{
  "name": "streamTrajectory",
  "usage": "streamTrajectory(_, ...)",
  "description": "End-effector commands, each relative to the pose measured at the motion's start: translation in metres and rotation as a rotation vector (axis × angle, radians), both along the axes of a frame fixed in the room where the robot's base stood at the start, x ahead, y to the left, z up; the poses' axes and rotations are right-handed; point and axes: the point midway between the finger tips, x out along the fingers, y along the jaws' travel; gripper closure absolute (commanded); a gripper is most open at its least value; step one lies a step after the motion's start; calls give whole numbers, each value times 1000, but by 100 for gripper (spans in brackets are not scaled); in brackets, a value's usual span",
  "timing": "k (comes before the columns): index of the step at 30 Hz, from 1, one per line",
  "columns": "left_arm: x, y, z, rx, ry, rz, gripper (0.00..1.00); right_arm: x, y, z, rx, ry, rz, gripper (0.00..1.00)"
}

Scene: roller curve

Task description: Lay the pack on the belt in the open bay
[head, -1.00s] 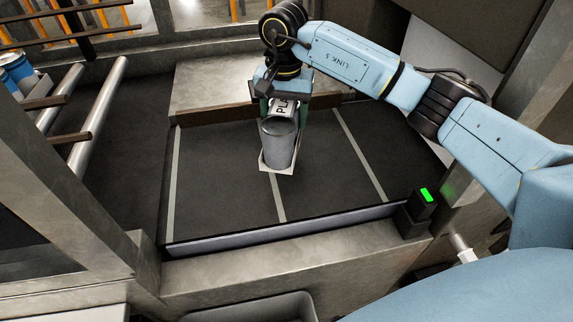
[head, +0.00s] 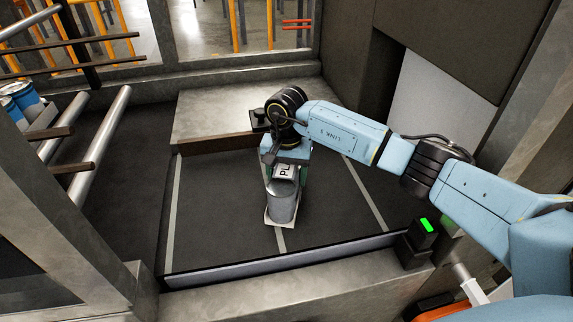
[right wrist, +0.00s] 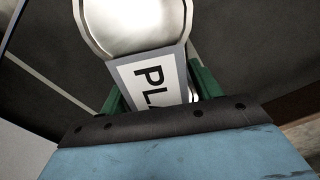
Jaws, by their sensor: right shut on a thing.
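The pack (head: 283,205) is a grey metal can shape with a pale base and a white label with black letters. In the head view it is upright over the front middle of the dark belt (head: 220,215), which has pale cross stripes. My right gripper (head: 285,168) comes down on it from above and is shut on its labelled part. In the right wrist view the green fingers flank the label, and the pack's round metal end (right wrist: 135,25) shows. I cannot tell whether the pack's base touches the belt. My left gripper is not in view.
A brown strip (head: 215,145) and a metal plate (head: 225,105) bound the belt at the back. A box with a green light (head: 427,226) stands at its front right corner. Rollers (head: 100,140) and blue cans (head: 20,96) are at left. The belt is clear either side.

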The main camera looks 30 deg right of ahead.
Motion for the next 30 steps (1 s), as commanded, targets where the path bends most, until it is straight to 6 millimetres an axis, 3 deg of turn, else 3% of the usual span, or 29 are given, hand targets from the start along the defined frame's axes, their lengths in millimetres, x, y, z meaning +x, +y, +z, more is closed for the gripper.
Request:
streamTrajectory(10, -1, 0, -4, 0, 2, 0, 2, 2, 0, 0, 2, -8, 0, 95)
streamTrajectory(11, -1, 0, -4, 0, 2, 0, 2, 1, 0, -3, 0, -3, 0, 35)
streamTrajectory(15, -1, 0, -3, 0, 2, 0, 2, 1, 0, -2, 1, -2, 0, 17)
streamTrajectory(26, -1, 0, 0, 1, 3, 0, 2, 1, 0, 1, 0, -1, 0, 15)
streamTrajectory(30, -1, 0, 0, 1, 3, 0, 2, 2, 0, 18, 0, -7, 0, 15)
